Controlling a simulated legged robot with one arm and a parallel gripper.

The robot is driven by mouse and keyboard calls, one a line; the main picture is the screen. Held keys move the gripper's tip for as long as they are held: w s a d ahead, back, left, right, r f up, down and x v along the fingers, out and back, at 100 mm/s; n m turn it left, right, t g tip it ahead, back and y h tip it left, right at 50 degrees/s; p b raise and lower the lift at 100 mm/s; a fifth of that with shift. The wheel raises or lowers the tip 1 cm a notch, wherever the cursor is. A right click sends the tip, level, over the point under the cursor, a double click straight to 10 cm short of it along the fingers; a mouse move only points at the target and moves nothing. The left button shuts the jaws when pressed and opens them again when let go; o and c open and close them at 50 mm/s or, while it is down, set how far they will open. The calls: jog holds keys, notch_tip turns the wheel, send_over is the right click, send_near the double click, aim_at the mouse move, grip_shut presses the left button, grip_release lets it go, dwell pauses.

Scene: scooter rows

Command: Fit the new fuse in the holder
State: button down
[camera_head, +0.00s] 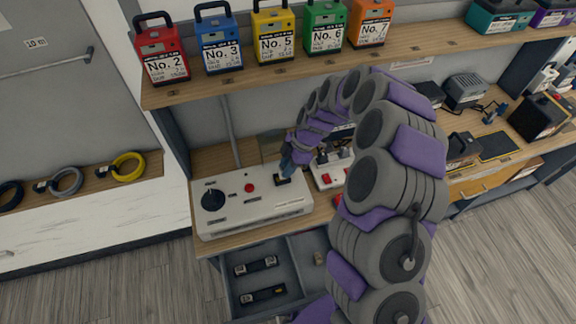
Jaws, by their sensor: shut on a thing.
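A white box-shaped unit (254,210) stands on the bench with a black knob (213,200) and a red button (249,188) on its top. My gripper (286,172) reaches down onto the right part of this unit. It is shut on a small dark thing at a dark socket (283,181), which looks like the fuse holder. The held thing is mostly hidden, and I cannot tell whether it is seated. An open grey drawer (284,252) below holds two dark cylinder-like pieces (256,266), perhaps fuses, and a small tan block (319,258).
Several coloured, numbered battery-like packs (276,35) stand on the shelf (225,88) above. A second white unit (330,171) with red switches sits just right of my gripper. My arm hides part of the bench. Coiled cables (128,165) lie at left.

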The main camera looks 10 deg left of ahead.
jog(key=shift+a+f+b, duration=0.1)
jog(key=shift+a+b, duration=0.25)
jog(key=shift+a, duration=0.1)
jog(key=shift+a, duration=0.25)
dwell(0.3)
jog(key=shift+d+b, duration=0.35)
jog(key=shift+b, duration=0.45)
jog(key=shift+f+b, duration=1.1)
jog(key=shift+b, duration=0.1)
dwell(0.3)
jog(key=c, duration=0.8)
grip_release()
jog(key=shift+c, duration=0.2)
jog(key=shift+r, duration=0.15)
jog(key=p+v, duration=0.2)
jog(key=v, duration=1.5)
jog(key=shift+p, duration=0.35)
